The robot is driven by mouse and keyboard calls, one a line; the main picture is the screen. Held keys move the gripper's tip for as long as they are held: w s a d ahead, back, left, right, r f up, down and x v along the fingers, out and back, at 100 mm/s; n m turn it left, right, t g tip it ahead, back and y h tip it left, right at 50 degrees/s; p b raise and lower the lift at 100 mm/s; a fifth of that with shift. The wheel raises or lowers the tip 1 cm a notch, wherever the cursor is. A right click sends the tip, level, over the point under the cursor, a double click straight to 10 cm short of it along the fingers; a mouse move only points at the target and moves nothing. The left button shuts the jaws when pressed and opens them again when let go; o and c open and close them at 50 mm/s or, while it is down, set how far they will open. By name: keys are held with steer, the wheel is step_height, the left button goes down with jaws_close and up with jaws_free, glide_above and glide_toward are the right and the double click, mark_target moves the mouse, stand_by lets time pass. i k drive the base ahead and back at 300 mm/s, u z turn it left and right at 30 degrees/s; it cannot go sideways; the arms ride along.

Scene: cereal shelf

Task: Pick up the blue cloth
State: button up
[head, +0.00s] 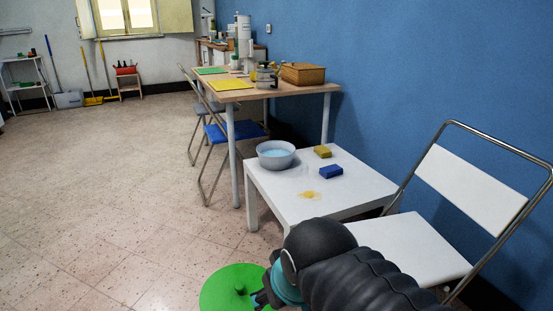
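A small blue block-shaped item (331,172), which looks like the folded blue cloth, lies on the low white table (352,192). My arm comes in from the bottom edge, in front of the table's near side. My gripper (262,298) is the dark part beyond the teal ring at the bottom of the view. It is apart from the blue cloth, lower and to the left of it. Its fingers are small and partly hidden, so I cannot tell whether it is open or shut.
A yellow block (322,152), a grey bowl of bluish liquid (276,155) and a yellow stain (310,195) are near the cloth. A white chair (415,245) stands at right. A green round object (222,288) lies by my gripper. Floor at left is clear.

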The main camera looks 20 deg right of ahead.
mark_target(334, 171)
steer(key=u, duration=0.2)
steer(key=k, duration=0.35)
steer(key=u, duration=1.1)
steer(key=k, duration=1)
steer(key=u, duration=0.25)
steer(key=i, duration=1.65)
steer(key=z, duration=0.75)
steer(key=i, duration=2.05)
steer(key=z, duration=0.95)
steer(key=i, duration=1.55)
steer(key=z, duration=2)
steer(key=i, duration=0.95)
steer(key=z, duration=0.9)
